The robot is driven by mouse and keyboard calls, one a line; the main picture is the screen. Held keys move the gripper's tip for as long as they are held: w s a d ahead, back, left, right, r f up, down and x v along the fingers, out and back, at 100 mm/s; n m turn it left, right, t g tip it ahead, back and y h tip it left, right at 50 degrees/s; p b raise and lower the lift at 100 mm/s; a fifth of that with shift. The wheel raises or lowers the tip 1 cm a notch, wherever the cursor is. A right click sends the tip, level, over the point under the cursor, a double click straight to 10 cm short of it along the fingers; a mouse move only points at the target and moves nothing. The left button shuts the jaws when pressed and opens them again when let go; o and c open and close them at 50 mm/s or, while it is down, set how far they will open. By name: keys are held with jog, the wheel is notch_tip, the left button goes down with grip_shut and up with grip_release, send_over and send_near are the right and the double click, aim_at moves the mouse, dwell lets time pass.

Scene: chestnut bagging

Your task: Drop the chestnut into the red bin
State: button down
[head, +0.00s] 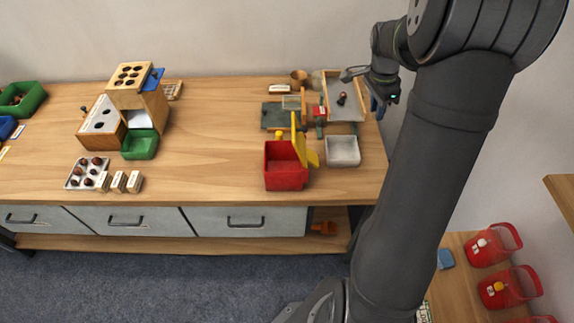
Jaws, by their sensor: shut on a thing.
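The red bin (285,178) stands near the front of the bench, right of the middle, with a yellow flap (299,142) raised at its right side. A dark round thing that looks like a chestnut (342,99) lies in the pale wooden-sided tray (347,113) at the back right. My gripper (371,75) is above the back right of that tray, behind and right of the red bin. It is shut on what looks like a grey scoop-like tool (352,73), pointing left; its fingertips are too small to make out. I cannot tell whether the tool bears anything.
A white tray (343,151) stands just right of the red bin. A dark green mat (275,116) and small items lie behind the bin. A wooden stand (138,95), a green bin (140,146) and a chestnut tray (87,171) are at left. The middle bench is clear.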

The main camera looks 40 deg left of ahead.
jog(key=s+a+m, duration=0.1)
jog(key=s+a, duration=0.6)
jog(key=s, duration=0.4)
jog(key=s+a+m, duration=0.2)
jog(key=s+a, duration=0.6)
jog(key=s, duration=0.3)
jog(key=shift+w+d+f, duration=0.1)
jog(key=shift+w+f, duration=0.05)
jog(key=shift+f, duration=1.2)
jog(key=shift+w+d+f, duration=0.1)
jog(key=shift+w+f, duration=0.05)
jog(key=shift+f, duration=1.2)
jog(key=c, duration=1.2)
grip_release()
jog(key=shift+r, duration=0.1)
jog(key=r, duration=0.5)
jog(key=s+a+r, duration=0.1)
jog(key=r, duration=1.1)
jog(key=shift+s+a+r, duration=0.1)
jog(key=shift+s+a, duration=0.1)
jog(key=shift+s, duration=0.05)
